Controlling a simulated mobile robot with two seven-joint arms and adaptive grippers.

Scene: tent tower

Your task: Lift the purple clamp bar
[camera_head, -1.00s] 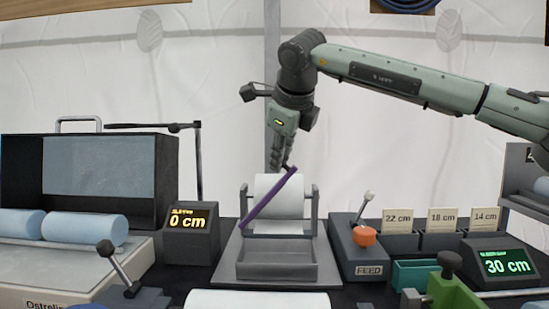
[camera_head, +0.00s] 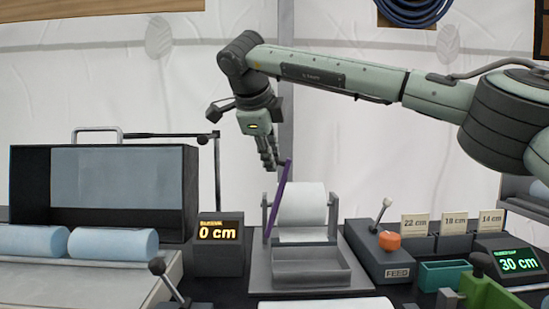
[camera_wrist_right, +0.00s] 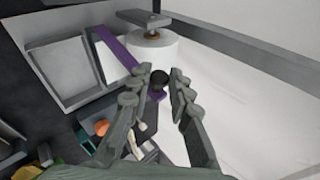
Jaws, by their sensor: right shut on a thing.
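The purple clamp bar (camera_head: 277,202) stands steeply tilted at the left side of a white roll (camera_head: 305,207) in a grey roll holder (camera_head: 312,269). My right gripper (camera_head: 274,166) comes down from the upper left and is shut at the bar's upper end. In the right wrist view, the purple bar (camera_wrist_right: 117,48) runs from beside the white roll (camera_wrist_right: 157,52) to my fingers (camera_wrist_right: 160,77). A round black knob (camera_wrist_right: 160,79) at the bar's end sits between the fingertips. My left gripper is not in view.
A display reading 0 cm (camera_head: 219,244) stands left of the holder. A feed box with an orange button (camera_head: 388,241) stands at its right. A black open case (camera_head: 101,201) and blue rolls (camera_head: 114,243) are at the left.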

